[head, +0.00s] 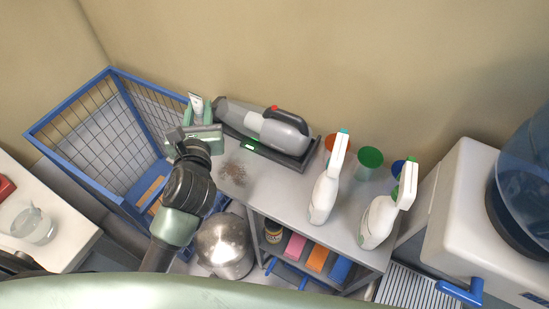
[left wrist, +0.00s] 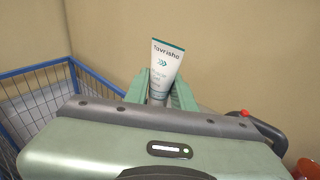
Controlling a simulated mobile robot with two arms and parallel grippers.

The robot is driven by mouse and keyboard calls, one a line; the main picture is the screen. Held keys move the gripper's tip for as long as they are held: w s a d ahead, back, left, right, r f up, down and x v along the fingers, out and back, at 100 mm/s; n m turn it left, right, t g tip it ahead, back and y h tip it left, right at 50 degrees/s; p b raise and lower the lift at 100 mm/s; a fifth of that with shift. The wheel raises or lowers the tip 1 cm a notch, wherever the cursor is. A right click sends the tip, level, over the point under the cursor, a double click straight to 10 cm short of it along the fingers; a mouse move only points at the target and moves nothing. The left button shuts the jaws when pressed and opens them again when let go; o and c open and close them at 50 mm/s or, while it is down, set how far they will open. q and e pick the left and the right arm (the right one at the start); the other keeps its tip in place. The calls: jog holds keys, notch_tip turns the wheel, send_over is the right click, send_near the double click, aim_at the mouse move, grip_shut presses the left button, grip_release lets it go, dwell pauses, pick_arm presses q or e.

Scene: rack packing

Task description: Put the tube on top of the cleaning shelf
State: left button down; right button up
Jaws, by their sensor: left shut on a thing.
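A white tube (head: 196,104) with teal print stands upright between the fingers of my left gripper (head: 198,113). It also shows in the left wrist view (left wrist: 166,65), where the green fingers of my left gripper (left wrist: 160,92) are shut on its lower part. The grey top of the cleaning shelf (head: 285,196) spreads to the right of the gripper. The tube is near the shelf's back left end; I cannot tell whether its base touches the top. My right gripper is not in view.
A handheld vacuum (head: 272,128) lies in a dark tray at the back of the shelf. Two white spray bottles (head: 325,190) (head: 378,222) and coloured cups (head: 369,160) stand right. Brown dirt (head: 234,173) lies on the top's left part. A blue wire basket (head: 100,135) stands left.

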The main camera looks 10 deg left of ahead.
pick_arm(q)
jog(key=shift+w+a+r, duration=0.1)
jog(key=shift+a, duration=0.05)
jog(key=shift+f, duration=0.2)
jog(key=b, duration=0.4)
send_over(217, 166)
notch_tip(217, 166, down, 15)
jog(key=shift+r, duration=0.1)
notch_tip(217, 166, down, 5)
jog(key=shift+r+b, duration=0.1)
jog(key=shift+b, duration=0.95)
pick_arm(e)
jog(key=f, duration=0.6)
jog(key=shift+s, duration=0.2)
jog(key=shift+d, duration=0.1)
